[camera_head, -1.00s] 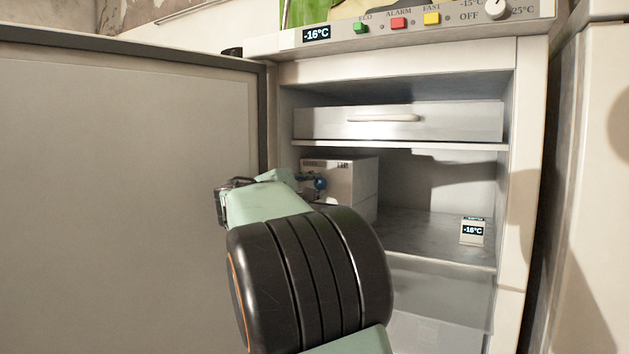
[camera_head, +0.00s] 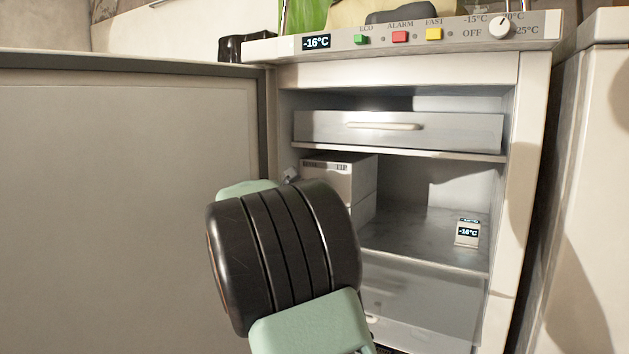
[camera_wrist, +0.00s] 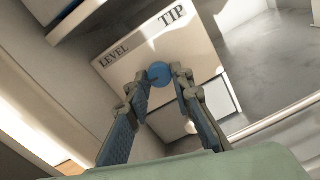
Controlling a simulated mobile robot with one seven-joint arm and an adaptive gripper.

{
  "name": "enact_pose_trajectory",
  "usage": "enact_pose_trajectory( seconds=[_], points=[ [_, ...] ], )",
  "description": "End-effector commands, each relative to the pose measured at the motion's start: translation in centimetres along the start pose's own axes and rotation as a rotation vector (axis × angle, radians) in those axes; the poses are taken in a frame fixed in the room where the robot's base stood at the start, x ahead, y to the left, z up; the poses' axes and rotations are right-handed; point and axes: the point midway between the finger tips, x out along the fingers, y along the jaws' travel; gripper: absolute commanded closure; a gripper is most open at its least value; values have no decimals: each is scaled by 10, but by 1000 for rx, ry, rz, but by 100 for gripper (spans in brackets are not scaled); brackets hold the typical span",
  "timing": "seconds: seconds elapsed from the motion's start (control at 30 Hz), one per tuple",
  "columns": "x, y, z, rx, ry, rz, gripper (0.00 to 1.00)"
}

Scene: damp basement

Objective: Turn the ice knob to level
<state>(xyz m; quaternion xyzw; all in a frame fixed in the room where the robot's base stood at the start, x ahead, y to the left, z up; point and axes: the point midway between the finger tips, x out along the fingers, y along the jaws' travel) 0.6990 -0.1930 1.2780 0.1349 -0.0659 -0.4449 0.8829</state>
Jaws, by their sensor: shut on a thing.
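The ice knob (camera_wrist: 160,73) is a round blue knob on the front of a pale box (camera_wrist: 135,62). The box has the word LEVEL (camera_wrist: 114,56) at left and the word TIP (camera_wrist: 173,15) at upper right. In the wrist view, my gripper (camera_wrist: 163,78) has its fingertips on either side of the knob and is shut on it. I cannot tell clearly which way the knob points. In the head view, the box (camera_head: 340,178) sits on the left of the middle shelf. There my dark arm link hides the knob and the gripper.
The open freezer door (camera_head: 130,190) fills the left. A closed drawer (camera_head: 400,132) is above the box. A small -16°C display (camera_head: 467,233) stands on the shelf (camera_head: 425,245) at right, with free room between. The control panel (camera_head: 280,47) runs along the top.

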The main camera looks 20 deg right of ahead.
Motion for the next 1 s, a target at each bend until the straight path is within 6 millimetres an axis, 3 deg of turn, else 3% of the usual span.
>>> enact_pose_trajectory(
  seconds=[0.33, 0.87, 0.9, 1.0],
  points=[
    [0, 0, 0, -137, -2, 0, 100],
    [0, -1, -1, -161, -3, 0, 100],
    [0, -1, -1, -161, -3, 0, 77],
    [0, -1, -1, -160, -3, 0, 66]
  ],
)
